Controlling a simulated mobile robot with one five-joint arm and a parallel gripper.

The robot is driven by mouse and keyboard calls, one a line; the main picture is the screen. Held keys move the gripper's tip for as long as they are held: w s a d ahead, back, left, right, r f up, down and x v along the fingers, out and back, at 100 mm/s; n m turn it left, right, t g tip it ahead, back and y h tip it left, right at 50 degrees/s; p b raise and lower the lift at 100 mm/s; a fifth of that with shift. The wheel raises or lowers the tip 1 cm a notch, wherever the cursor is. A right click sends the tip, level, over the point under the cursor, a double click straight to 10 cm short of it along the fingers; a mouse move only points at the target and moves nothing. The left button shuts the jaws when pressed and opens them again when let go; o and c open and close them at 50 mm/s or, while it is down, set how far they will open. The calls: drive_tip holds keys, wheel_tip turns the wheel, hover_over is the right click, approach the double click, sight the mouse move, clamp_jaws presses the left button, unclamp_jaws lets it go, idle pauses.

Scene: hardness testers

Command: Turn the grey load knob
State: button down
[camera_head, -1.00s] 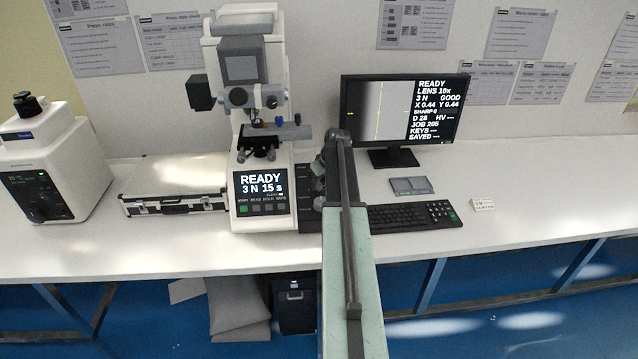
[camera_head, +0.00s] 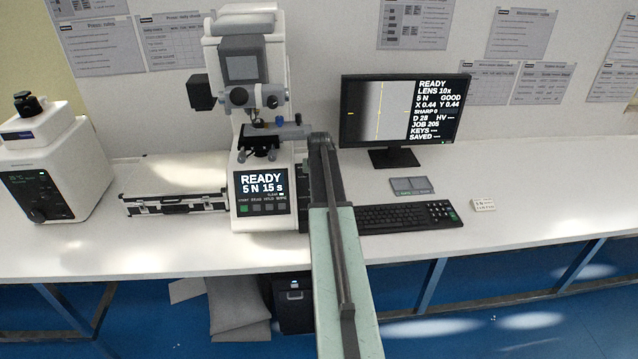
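The white hardness tester (camera_head: 250,110) stands on the bench left of my arm. Its front screen (camera_head: 262,186) reads READY, 5 N, 15 s. The monitor (camera_head: 405,110) also reads READY and 5 N. My arm (camera_head: 335,230) reaches up from the bottom, and its elbow is just right of the tester. The grey load knob cannot be made out; the strip at the tester's right side is mostly covered by my arm.
A keyboard (camera_head: 405,216) lies right of my arm, with a small grey pad (camera_head: 412,187) behind it. A small white card (camera_head: 482,205) is further right. A silver case (camera_head: 172,186) and another white machine (camera_head: 50,160) stand to the left. The right bench end is clear.

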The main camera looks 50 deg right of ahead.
idle(0.5)
drive_tip(key=c, duration=1.1)
unclamp_jaws()
drive_tip(key=shift+c, duration=0.2)
drive_tip(key=p+v, duration=0.7)
drive_tip(key=v, duration=0.1)
drive_tip(key=shift+w+f, duration=0.1)
drive_tip(key=shift+w, duration=0.05)
